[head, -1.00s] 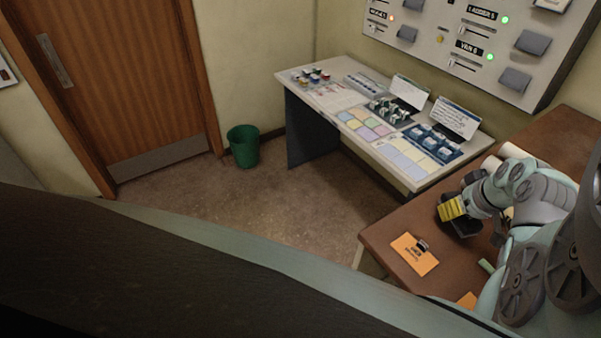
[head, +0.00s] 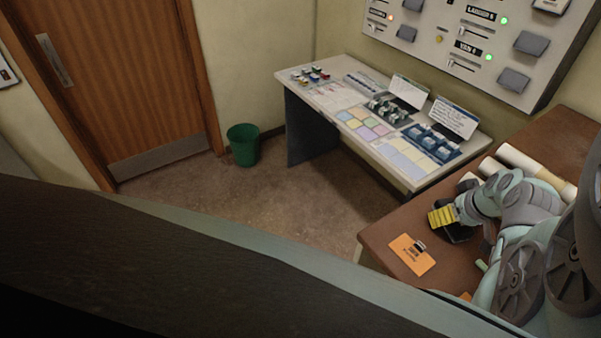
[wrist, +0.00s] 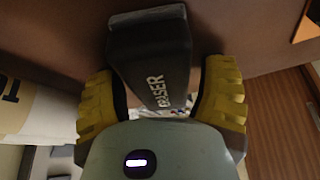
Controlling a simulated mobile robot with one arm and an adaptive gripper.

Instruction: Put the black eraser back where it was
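The black eraser (wrist: 150,62), a dark grey block with the word ERASER along it, sits between the yellow fingers of my gripper (wrist: 158,95) in the wrist view. The fingers appear shut on its two sides. In the head view my gripper (head: 443,217) is over the front part of the brown desk (head: 385,233). A dark shape (head: 459,235) shows just below the fingers there; I cannot tell whether it is the eraser or something on the desk. The height of the eraser above the desk is unclear.
An orange card with a black clip (head: 412,254) lies near the desk's front left corner. Cream rolls (head: 530,163) lie behind my arm. A pale console table (head: 345,92) with switches and cards stands beyond, and a green bin (head: 243,146) is on the floor.

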